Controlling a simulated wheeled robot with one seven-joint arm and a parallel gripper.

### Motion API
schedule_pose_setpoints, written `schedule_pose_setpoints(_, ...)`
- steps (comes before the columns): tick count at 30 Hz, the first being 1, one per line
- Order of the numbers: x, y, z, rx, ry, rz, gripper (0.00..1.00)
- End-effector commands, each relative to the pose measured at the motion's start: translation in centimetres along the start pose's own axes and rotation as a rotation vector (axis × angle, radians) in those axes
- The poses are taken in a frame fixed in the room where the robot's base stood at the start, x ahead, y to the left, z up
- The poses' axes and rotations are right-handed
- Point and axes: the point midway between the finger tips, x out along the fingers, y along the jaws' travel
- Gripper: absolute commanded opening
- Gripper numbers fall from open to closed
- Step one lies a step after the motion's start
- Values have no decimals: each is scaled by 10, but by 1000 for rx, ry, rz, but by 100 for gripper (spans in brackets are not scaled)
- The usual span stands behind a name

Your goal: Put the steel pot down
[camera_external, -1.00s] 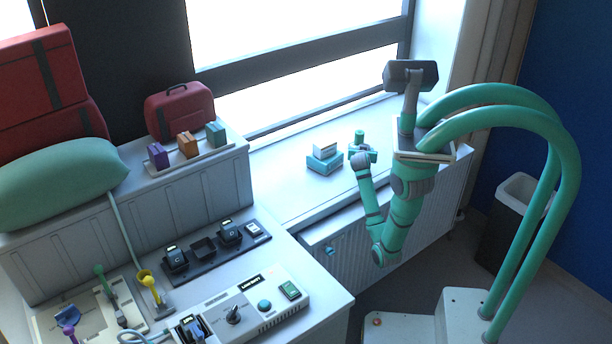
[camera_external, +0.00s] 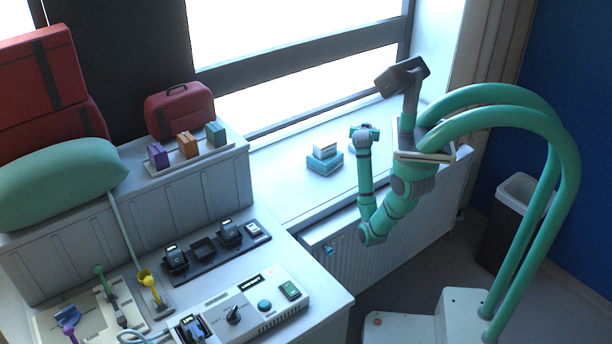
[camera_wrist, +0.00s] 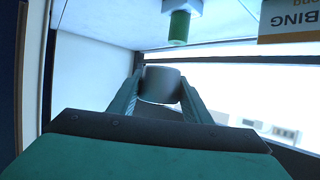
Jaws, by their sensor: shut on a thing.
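The steel pot (camera_wrist: 161,84) is a short grey cylinder, held between the two fingers of my gripper (camera_wrist: 162,92) in the wrist view. Its far side and underside are hidden there. In the external view my gripper (camera_external: 364,131) is over the far part of the window sill (camera_external: 285,200). The pot cannot be made out in that view. I cannot tell whether the pot touches a surface.
A green-ended cylinder (camera_wrist: 179,27) is beyond the pot in the wrist view. A labelled box (camera_wrist: 288,20) is at its upper right. Stacked teal and white boxes (camera_external: 324,162) stand on the sill, left of my gripper. The sill's near left part is bare.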

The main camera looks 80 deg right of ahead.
Motion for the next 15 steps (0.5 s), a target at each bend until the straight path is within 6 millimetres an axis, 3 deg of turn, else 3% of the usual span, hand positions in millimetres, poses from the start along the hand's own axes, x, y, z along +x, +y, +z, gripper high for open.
schedule_pose_setpoints(8,-27,-65,14,-58,-3,-135,22)
schedule_pose_setpoints(15,-77,-146,36,-133,-4,-320,22)
